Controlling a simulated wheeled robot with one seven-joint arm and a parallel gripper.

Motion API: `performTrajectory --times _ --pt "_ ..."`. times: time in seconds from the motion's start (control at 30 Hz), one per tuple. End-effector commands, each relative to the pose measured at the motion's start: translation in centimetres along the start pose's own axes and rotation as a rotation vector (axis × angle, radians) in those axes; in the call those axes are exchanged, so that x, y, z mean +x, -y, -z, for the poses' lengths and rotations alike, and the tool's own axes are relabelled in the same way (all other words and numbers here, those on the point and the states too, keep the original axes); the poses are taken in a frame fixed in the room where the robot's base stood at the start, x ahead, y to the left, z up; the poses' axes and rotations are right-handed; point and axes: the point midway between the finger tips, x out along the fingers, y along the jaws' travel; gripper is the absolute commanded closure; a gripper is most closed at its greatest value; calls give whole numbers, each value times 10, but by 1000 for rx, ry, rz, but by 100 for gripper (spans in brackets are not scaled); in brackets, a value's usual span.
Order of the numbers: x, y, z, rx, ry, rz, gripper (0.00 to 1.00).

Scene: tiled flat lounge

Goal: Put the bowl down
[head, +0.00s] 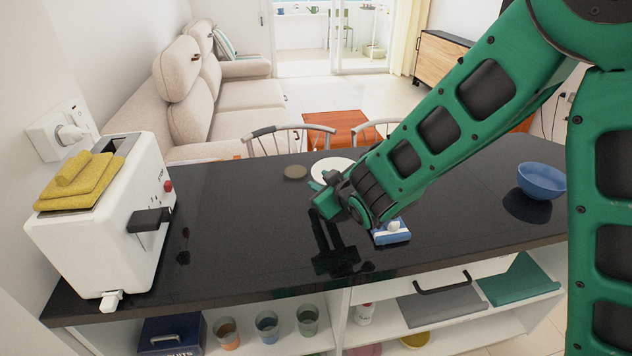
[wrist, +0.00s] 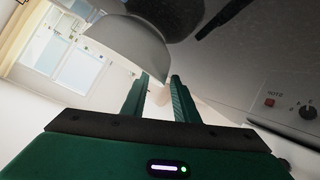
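A white bowl (head: 332,165) is at the far side of the black countertop in the head view, partly behind my gripper. In the wrist view its pale outer side (wrist: 125,45) fills the upper left, with a dark patch beside its base. My gripper (head: 316,187) is low over the counter, at the near side of the bowl. In the wrist view the two green fingers (wrist: 159,80) stand apart with a gap between them, their tips at the bowl's rim. I cannot tell whether they touch it.
A white toaster (head: 95,230) with yellow cloth on top stands at the left. A small blue-and-white item (head: 391,236) is right of my gripper. A blue bowl (head: 541,181) is at the right. A dark round disc (head: 295,172) lies left of the white bowl.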

Motion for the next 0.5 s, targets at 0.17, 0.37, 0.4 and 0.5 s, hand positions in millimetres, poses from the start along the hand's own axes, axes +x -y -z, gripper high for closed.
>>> performTrajectory --times 0.17,0.37,0.4,0.5 --pt "-32 0 1 -1 -3 0 73" --pt "-67 0 1 -1 -3 1 73" --pt "-74 0 1 -2 -3 0 73" --pt "-87 0 1 -1 -2 1 73"
